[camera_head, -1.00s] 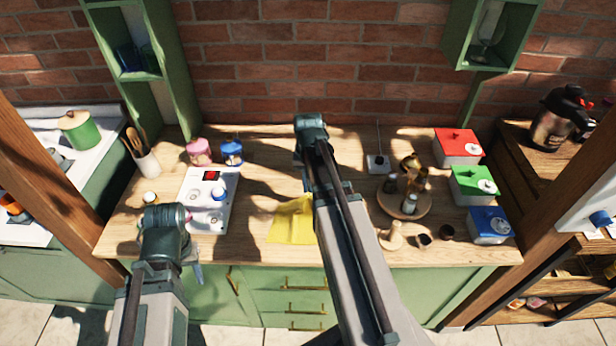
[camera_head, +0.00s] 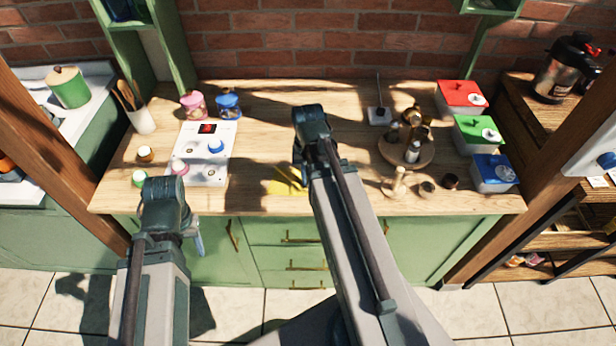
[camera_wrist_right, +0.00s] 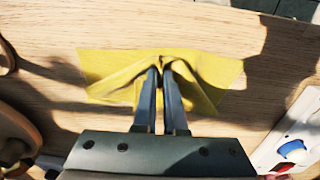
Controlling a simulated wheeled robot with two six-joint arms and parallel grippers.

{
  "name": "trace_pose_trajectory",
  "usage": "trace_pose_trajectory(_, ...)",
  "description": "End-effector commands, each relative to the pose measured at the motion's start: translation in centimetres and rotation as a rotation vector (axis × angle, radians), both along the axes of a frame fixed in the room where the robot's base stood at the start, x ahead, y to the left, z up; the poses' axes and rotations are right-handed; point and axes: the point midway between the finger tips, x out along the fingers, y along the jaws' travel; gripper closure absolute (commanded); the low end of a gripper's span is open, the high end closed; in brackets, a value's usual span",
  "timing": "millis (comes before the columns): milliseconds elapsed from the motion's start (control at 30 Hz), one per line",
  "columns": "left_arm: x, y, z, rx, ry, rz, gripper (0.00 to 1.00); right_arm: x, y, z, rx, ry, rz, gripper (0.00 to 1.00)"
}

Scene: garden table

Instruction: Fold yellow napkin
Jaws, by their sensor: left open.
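The yellow napkin (camera_head: 284,186) lies on the wooden table near its front edge, partly hidden by my right arm in the head view. In the right wrist view the napkin (camera_wrist_right: 205,72) is pulled up into ridges that meet at the fingertips, with its outer parts spread on the wood. My right gripper (camera_wrist_right: 160,70) is shut on it, the fingers close together with cloth pinched between them. In the head view its fingers are mostly hidden behind the wrist. My left gripper (camera_head: 199,243) is open and empty, in front of the table edge, away from the napkin.
A white panel (camera_head: 203,158) with coloured knobs stands left of the napkin. A round wooden stand (camera_head: 405,158) with bottles and small cups is to the right. Red (camera_head: 461,98), green (camera_head: 479,133) and blue (camera_head: 493,173) lidded boxes line the right end. Bare wood lies behind the napkin.

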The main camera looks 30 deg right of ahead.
Motion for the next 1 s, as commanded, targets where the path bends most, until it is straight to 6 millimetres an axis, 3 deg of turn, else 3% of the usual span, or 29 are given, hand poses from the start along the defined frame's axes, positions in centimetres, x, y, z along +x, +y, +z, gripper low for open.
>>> trace_pose_trajectory(67, 0.0, 0.0, 0.0, 0.0, 0.0, 0.0, 0.5, 0.0, 0.0, 0.01, 0.0, 0.0, 0.0, 0.81)
trace_pose_trajectory(733, 0.0, 0.0, 0.0, 0.0, 0.0, 0.0, 0.5, 0.01, 0.0, 0.0, 0.0, 0.0, 0.0, 0.01)
trace_pose_trajectory(1000, 0.0, 0.0, 0.0, 0.0, 0.0, 0.0, 0.5, -0.06, 0.02, 0.0, 0.0, 0.0, 0.0, 0.0)
